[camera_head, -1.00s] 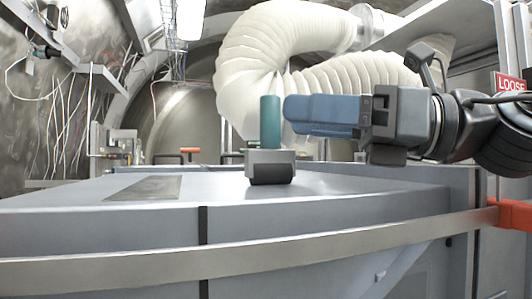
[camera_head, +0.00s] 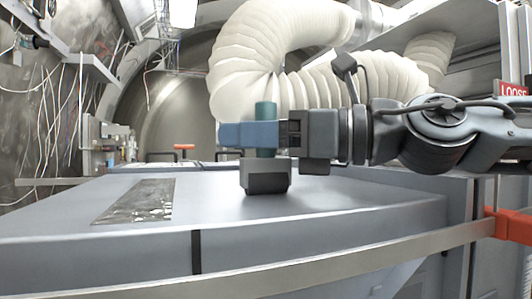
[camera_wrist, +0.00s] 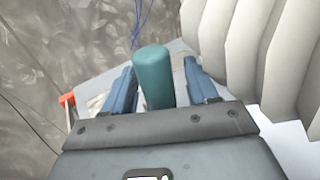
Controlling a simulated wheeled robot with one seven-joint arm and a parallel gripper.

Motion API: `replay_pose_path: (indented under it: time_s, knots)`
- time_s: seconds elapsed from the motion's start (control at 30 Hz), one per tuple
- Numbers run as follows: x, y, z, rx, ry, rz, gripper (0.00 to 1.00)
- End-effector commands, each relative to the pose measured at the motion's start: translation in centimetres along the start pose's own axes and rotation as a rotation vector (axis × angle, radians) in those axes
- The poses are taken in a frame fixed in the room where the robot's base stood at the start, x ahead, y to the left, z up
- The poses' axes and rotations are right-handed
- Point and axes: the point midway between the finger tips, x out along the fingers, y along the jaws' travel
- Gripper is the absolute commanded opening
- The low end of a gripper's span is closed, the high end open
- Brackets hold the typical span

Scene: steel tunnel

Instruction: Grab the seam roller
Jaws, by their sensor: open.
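The seam roller stands upright on the grey cabinet top, with a teal handle (camera_head: 265,110) above a grey and black block-like base (camera_head: 265,177). My gripper (camera_head: 235,135) reaches in from the right at handle height, and its blue finger crosses in front of the handle, hiding its middle. In the wrist view the teal handle (camera_wrist: 153,78) stands between the two blue fingers of my gripper (camera_wrist: 160,82), which are open on either side of it. A gap shows at the right finger; the left finger is close to the handle. The base is hidden in the wrist view.
The grey cabinet top (camera_head: 340,200) is mostly clear, with a dull metal plate (camera_head: 137,201) at left. A metal band (camera_head: 250,265) runs along its front. A ribbed white duct (camera_head: 240,60) hangs behind. An orange-red bracket (camera_head: 503,228) sits at right.

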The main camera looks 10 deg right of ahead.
Motion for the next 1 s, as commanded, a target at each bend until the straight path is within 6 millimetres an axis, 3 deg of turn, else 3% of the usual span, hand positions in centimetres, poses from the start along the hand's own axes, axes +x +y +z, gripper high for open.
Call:
replay_pose_path:
  time_s: [0.23, 0.83, 1.0]
  knots:
    - [0.08, -0.03, -0.03, 0.000, -0.001, -0.001, 0.57]
    - [0.07, -0.01, -0.03, 0.000, 0.000, 0.000, 0.00]
    - [0.07, -0.01, 0.01, 0.000, -0.001, 0.000, 0.00]
